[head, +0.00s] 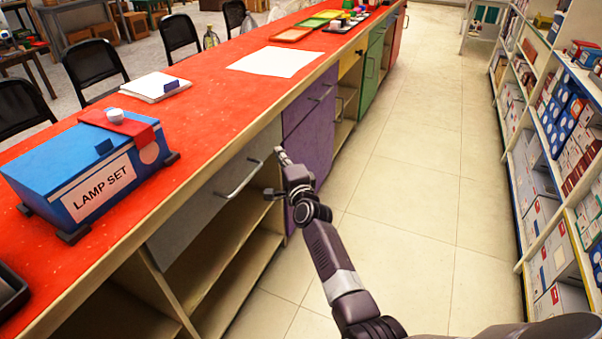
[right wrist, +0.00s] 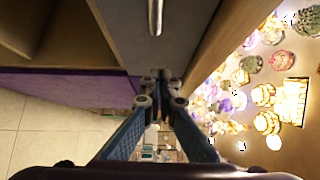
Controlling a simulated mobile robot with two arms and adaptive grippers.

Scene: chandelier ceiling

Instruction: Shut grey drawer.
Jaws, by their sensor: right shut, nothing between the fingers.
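The grey drawer (head: 208,203) is in the red-topped counter, left of the purple drawer, with a silver bar handle (head: 240,180) on its front. It looks close to flush with the counter; I cannot tell whether a small gap remains. In the right wrist view the grey front (right wrist: 120,32) and its handle (right wrist: 155,16) are at the top. My right gripper (head: 277,172) is at the drawer's right end, beside the purple drawer. Its fingertips (right wrist: 158,82) are together and empty, close to the front; contact is unclear. My left gripper is out of view.
A blue lamp set box (head: 60,180) stands on the red counter (head: 210,110). The purple drawer (head: 310,120) is right of the grey one. Open shelves (head: 225,245) lie below the grey drawer. Stocked shelving (head: 560,140) lines the right; the tiled aisle (head: 420,170) between is clear.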

